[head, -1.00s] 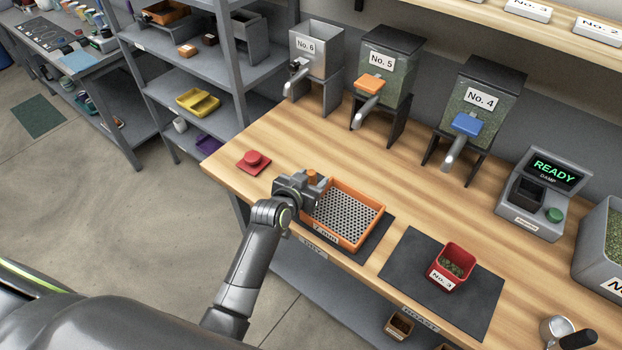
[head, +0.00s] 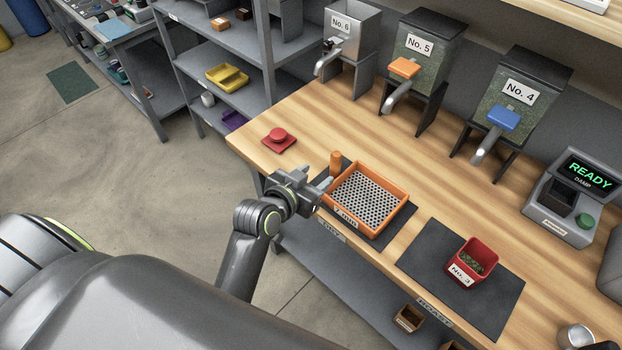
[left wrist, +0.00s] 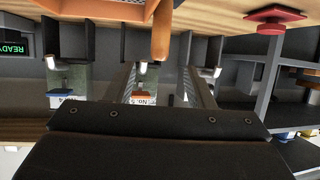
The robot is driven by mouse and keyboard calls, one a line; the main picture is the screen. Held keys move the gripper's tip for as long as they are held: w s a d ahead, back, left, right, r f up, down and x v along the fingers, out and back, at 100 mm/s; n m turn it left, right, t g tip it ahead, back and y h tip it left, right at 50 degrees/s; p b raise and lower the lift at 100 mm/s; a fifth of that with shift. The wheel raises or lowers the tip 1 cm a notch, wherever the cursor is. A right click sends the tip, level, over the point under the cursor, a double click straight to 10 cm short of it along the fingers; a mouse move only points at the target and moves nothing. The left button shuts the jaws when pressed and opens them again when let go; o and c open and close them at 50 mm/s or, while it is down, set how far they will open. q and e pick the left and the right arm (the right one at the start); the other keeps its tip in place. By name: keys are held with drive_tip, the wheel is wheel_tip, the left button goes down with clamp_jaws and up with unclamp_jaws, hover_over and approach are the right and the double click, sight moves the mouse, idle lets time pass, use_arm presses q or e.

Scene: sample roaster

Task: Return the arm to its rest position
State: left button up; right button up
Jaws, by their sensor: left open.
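My left gripper (head: 316,180) is at the front edge of the wooden bench, just left of the orange sieve tray (head: 403,203). It is open, with nothing seen between its fingers. In the left wrist view its two fingers (left wrist: 163,88) stand apart, and the picture is upside down. The tray's upright orange handle (head: 335,163) is close beyond the fingertips in the head view; it also shows in the left wrist view (left wrist: 162,30). My right gripper is not in view.
A red button (head: 279,134) sits at the bench's left corner. A red No. 3 cup (head: 471,262) stands on a dark mat (head: 426,257). Dispensers No. 6, No. 5 (head: 427,50) and No. 4 line the back.

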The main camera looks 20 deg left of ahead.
use_arm(q)
drive_tip(key=shift+s+r, duration=0.2)
drive_tip(key=shift+s, duration=0.2)
